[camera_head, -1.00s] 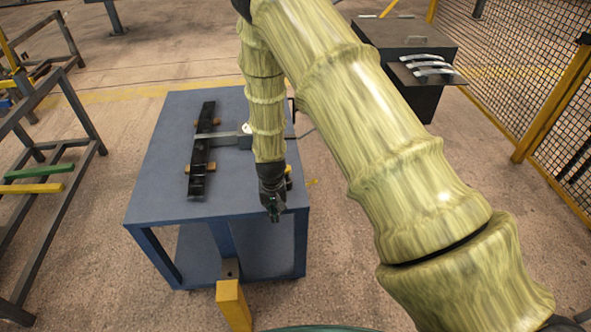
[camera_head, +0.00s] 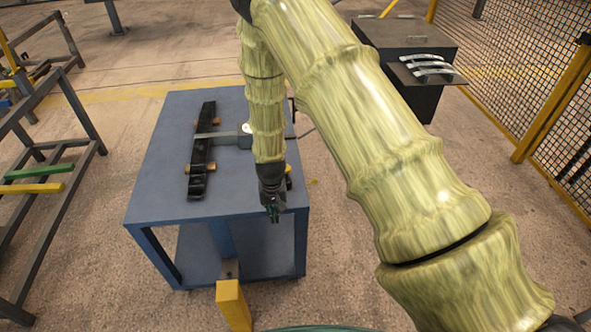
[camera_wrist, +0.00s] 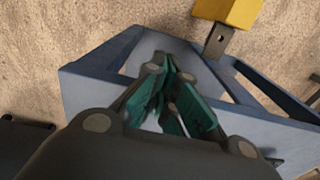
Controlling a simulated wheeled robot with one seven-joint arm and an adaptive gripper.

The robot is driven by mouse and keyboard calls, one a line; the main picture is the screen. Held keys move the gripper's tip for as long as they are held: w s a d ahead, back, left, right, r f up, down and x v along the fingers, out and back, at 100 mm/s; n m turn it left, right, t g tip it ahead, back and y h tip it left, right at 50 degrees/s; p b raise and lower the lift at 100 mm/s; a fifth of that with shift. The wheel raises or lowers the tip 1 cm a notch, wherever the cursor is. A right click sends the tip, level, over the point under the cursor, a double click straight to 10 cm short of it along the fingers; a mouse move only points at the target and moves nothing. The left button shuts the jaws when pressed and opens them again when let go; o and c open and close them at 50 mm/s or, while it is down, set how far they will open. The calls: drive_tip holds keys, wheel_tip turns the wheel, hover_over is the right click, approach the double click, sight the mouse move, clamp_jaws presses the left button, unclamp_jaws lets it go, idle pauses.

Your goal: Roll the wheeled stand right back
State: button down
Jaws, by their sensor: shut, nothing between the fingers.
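The blue stand (camera_head: 165,170) is in the middle of the head view. Its wheels are not visible. A yellow block (camera_head: 233,303) on a dark bracket (camera_head: 230,268) is at its near lower side; the block also shows at the top of the wrist view (camera_wrist: 230,10). My gripper (camera_head: 272,214) points down at the stand's near edge, right of its middle. In the wrist view the green-lined fingers (camera_wrist: 172,105) are shut and empty, with the stand's frame (camera_wrist: 85,88) beyond them. I cannot tell whether they touch the stand.
A long black part (camera_head: 201,150) lies on wooden pegs on the stand's top. A metal rack (camera_head: 75,110) stands left. A dark cabinet (camera_head: 405,38) with silver handles and a yellow-framed mesh fence (camera_head: 545,100) are right. Bare floor lies between.

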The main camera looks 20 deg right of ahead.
drive_tip(key=shift+f+b, duration=0.9)
drive_tip(key=shift+f, duration=1.2)
